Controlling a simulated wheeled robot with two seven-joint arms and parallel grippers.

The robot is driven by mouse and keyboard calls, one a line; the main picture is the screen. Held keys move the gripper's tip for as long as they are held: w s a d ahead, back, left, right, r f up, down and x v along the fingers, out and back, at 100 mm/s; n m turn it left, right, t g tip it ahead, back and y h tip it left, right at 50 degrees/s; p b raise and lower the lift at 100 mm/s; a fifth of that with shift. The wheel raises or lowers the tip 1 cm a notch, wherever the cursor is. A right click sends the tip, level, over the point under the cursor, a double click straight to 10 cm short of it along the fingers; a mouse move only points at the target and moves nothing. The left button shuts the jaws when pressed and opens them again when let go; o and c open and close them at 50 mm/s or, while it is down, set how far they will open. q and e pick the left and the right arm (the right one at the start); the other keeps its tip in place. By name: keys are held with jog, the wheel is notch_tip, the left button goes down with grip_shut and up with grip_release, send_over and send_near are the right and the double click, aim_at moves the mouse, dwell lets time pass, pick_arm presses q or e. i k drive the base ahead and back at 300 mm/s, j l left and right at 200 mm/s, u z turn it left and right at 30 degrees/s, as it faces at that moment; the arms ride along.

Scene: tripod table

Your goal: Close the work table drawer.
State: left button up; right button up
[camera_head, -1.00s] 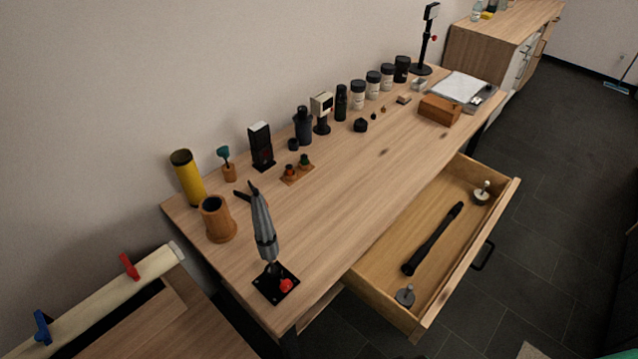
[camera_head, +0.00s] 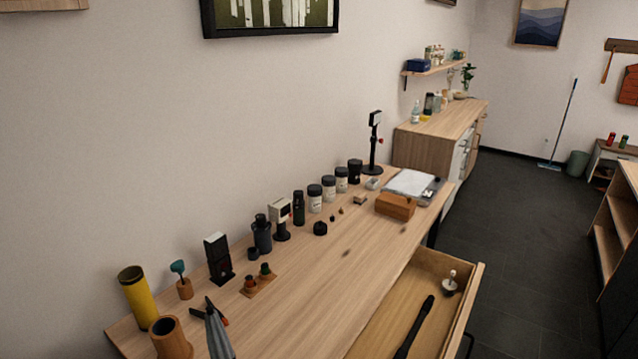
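The work table (camera_head: 345,253) runs along the wall from the lower left toward the back right. Its drawer (camera_head: 473,288) is pulled open on the right side, and its near end is cut off by the bottom edge of the picture. A black rod-like tool (camera_head: 414,327) and a small pale-knobbed piece (camera_head: 450,281) lie inside the drawer. The drawer's handle is barely visible at the bottom edge. Neither of my grippers is in view.
Jars, bottles and small devices line the table's wall side. A brown wooden box (camera_head: 395,206) and a tray with white sheets (camera_head: 411,184) sit at the far end. A cabinet (camera_head: 424,148) stands beyond. Dark floor (camera_head: 525,215) is clear right of the drawer; shelves (camera_head: 618,245) stand farther right.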

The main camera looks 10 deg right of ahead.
aim_at(440, 336)
jog(key=k+l+z, duration=0.1)
jog(key=z, duration=0.3)
jog(key=k+l+z, duration=0.1)
jog(key=z, duration=0.25)
jog(key=k+l+z, duration=0.15)
jog(key=z, duration=0.25)
